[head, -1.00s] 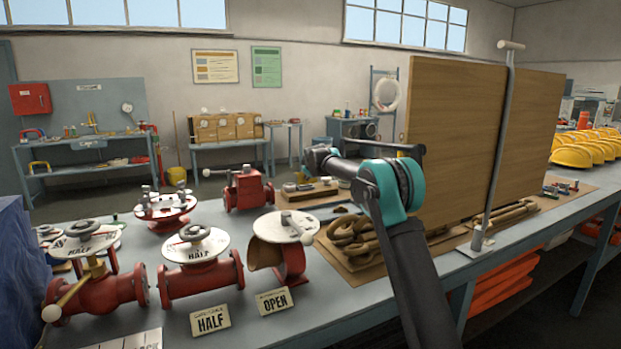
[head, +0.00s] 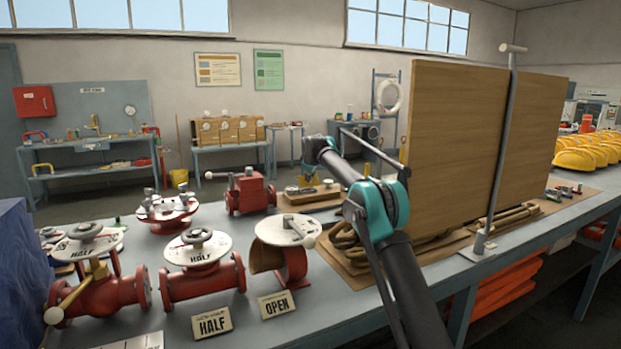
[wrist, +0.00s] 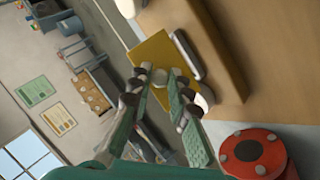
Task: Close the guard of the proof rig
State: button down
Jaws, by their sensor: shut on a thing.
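The rig's guard looks to be a yellow plate (wrist: 165,50) with a white knob (wrist: 160,75) in the wrist view. My gripper (wrist: 161,82) is shut on that knob, with one green-grey finger on each side. The plate stands out beside a wooden base (wrist: 235,60); its exact angle to the base I cannot tell. In the head view a small yellow patch (head: 302,188) shows at the wooden base (head: 318,198) behind the valves, below the end of my arm. My fingers are too small or hidden to make out there.
A large wooden panel (head: 450,150) and a T-handled post (head: 505,140) stand to the right of my arm. Red valves (head: 200,278) and label cards (head: 212,322) crowd the bench's left and front. A red round part (wrist: 250,152) lies close to my gripper in the wrist view.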

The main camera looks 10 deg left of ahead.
jog(key=c, duration=1.4)
grip_release()
jog(key=shift+s, duration=0.1)
jog(key=v, duration=1.2)
jog(key=shift+a, duration=0.1)
